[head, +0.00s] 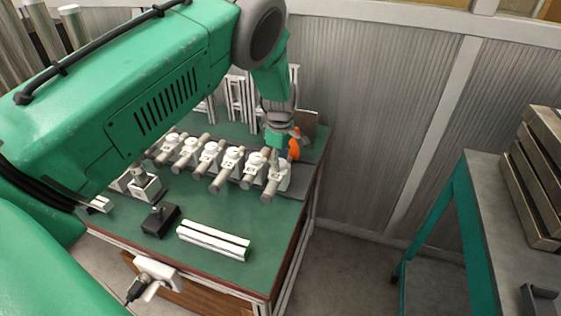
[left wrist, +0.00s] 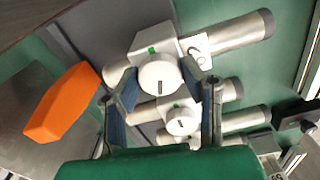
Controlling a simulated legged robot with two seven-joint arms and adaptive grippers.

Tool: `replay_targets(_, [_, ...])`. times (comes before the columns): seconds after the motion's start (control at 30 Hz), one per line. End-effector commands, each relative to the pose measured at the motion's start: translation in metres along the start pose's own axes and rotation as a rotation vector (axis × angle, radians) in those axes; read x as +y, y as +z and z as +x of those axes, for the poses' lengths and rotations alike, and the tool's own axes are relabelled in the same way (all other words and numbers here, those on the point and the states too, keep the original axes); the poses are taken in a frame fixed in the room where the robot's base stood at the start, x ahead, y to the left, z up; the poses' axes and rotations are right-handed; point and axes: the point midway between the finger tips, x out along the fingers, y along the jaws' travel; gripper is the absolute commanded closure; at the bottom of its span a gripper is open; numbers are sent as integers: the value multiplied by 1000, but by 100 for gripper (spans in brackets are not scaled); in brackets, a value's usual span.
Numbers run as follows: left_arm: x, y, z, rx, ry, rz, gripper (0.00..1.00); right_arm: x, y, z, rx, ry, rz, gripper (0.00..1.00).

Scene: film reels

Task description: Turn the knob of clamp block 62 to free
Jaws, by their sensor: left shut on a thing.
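A row of white clamp blocks with grey cylinders stands on the green bench. My left gripper (head: 277,152) reaches down from above onto the rightmost clamp block (head: 278,179) of the row. In the left wrist view, its two fingers stand on either side of the round white knob (left wrist: 160,75) of that clamp block (left wrist: 142,46) and are shut on it. The knob has a dark slot, and a green mark (left wrist: 152,50) shows on the block beside it. Block numbers are too small to read. My right gripper is not in view.
An orange object (head: 294,149) stands close beside the gripper; it also shows in the left wrist view (left wrist: 62,103). Neighbouring clamp blocks (head: 229,164) are close on the left. A white slotted bar (head: 214,241) and a black block (head: 160,220) lie in front.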

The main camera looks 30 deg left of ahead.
Motion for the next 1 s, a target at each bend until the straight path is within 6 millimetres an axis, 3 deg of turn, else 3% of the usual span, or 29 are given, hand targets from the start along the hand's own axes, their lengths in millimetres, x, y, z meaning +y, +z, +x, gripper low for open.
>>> replay_targets(0.5, [6,-1,-5,2,20,-314,93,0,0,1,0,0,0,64])
replay_targets(1.0, [6,-1,-6,0,20,-364,93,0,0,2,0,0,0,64])
